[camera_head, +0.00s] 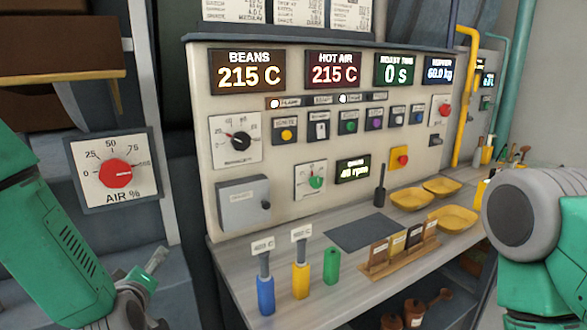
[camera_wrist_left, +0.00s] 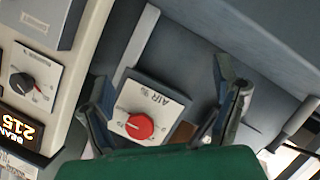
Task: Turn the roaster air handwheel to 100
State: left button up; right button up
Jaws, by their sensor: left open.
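The roaster air handwheel is a red knob (camera_head: 116,173) on a white dial plate marked AIR % (camera_head: 97,192), at the left of the head view. The scale runs from 0 at the left over 50 at the top to the right side; the knob's exact setting is too small to read. In the left wrist view the red knob (camera_wrist_left: 139,126) and its plate lie between the spread fingers. My left gripper (camera_wrist_left: 155,88) is open and empty, with no visible contact with the knob. In the head view the left gripper (camera_head: 150,278) is low, below the dial plate. My right gripper is out of view.
A control panel (camera_head: 285,155) with displays stands right of the dial, with a grey box (camera_head: 244,204) low on it. The counter below holds blue (camera_head: 265,293), yellow (camera_head: 300,280) and green (camera_head: 331,266) items and yellow trays (camera_head: 411,199). A wooden shelf (camera_head: 60,78) hangs above the dial.

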pick_arm(q)
jog(key=s+d+f+m+g+h+b, duration=0.1)
jog(key=s+d+f+m+g+h, duration=0.2)
jog(key=s+f, duration=0.65)
jog(key=s+d+f+m+g+h+b, duration=0.15)
jog(key=s+f+m+g, duration=0.45)
jog(key=f, duration=0.6)
jog(key=s+f+m+g+b, duration=0.1)
jog(key=s+f, duration=0.3)
jog(key=s, duration=0.5)
jog(key=s+f+m+g+b, duration=0.1)
jog(key=s+f, duration=0.3)
jog(key=s, duration=0.6)
jog(key=shift+s+a+m+g, duration=0.2)
jog(key=shift+a+m+g, duration=0.15)
jog(key=shift+m+g, duration=0.55)
